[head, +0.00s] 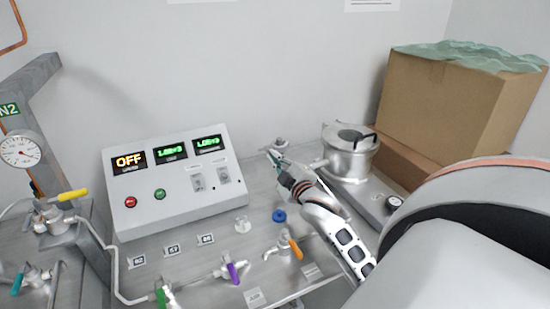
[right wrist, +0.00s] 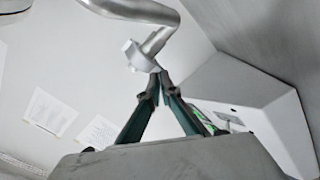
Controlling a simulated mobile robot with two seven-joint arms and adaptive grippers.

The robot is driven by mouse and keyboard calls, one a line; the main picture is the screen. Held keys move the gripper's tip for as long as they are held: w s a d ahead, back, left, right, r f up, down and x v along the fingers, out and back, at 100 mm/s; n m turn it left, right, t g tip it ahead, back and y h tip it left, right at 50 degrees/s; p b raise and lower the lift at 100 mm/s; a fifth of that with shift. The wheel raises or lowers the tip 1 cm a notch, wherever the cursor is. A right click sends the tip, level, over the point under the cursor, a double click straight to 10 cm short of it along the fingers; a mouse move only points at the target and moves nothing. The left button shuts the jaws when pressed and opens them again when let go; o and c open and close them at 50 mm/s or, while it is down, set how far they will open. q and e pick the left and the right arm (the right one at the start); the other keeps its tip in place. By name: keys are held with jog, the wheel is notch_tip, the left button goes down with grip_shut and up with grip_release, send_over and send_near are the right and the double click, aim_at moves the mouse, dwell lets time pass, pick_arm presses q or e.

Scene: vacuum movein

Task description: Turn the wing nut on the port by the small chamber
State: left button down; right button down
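The small chamber (head: 350,152) is a round metal vessel with a flanged top at the back right of the bench. A small metal port fitting (head: 281,144) shows at its left, partly hidden by my right gripper (head: 272,157). In the right wrist view a bent metal tube (right wrist: 158,40) carries a pale, nut-like piece (right wrist: 137,55). My right gripper's fingertips (right wrist: 158,78) come together just below this piece, very close to it or touching. I cannot tell whether a thin wing lies between them. My left gripper is not in view.
A control box (head: 172,205) with lit displays reading OFF and others stands left of the gripper. A large cardboard box (head: 440,105) is behind the chamber. Valves with purple (head: 233,273) and orange (head: 295,248) handles and a blue ring (head: 279,215) lie in front.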

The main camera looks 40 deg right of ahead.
jog(key=m, duration=1)
jog(key=shift+a+f, duration=0.1)
jog(key=shift+a, duration=0.05)
jog(key=shift+m, duration=0.3)
jog(key=c, duration=2.5)
grip_release()
jog(key=v, duration=1.2)
